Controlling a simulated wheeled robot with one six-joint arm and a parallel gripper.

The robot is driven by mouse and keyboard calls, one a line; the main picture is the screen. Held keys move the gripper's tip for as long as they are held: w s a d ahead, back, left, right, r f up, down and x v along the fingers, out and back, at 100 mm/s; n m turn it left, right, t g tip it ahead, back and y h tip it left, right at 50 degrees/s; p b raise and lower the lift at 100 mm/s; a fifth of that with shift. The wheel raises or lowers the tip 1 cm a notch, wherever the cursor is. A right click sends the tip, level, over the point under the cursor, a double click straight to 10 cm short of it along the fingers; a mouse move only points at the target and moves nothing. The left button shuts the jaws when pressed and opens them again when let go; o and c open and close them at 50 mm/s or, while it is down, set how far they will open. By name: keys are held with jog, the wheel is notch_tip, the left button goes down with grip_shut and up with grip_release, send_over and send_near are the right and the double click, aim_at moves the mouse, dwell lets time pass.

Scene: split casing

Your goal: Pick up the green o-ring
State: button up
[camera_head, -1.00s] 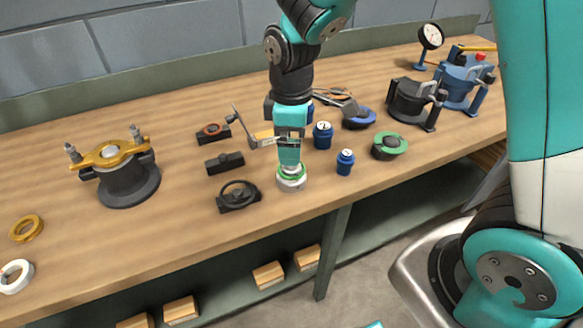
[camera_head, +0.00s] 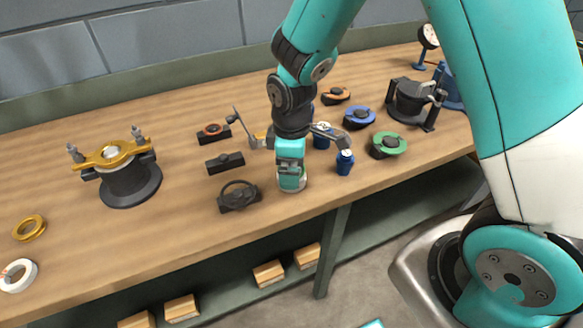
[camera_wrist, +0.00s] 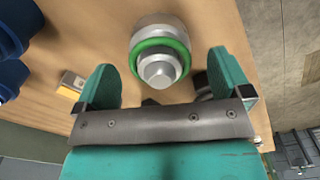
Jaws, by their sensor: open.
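The green o-ring (camera_wrist: 152,45) sits around a silver stepped post (camera_wrist: 158,70) in the wrist view. The post stands on the wooden bench near its front edge. My gripper (camera_wrist: 165,80) is open, with one teal finger on each side of the post's lower picture area. The fingers appear apart from the ring. In the head view my gripper (camera_head: 291,178) is over the post's pale base (camera_head: 292,186), and it hides the green ring there.
Blue-capped parts (camera_head: 345,162) and a green-topped round part (camera_head: 388,145) stand to the right on the bench (camera_head: 75,235). A yellow-topped casing (camera_head: 125,172) stands farther left.

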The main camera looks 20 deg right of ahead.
jog(key=shift+f, duration=0.25)
dwell(0.3)
jog(key=c, duration=1.1)
jog(key=shift+o, duration=0.2)
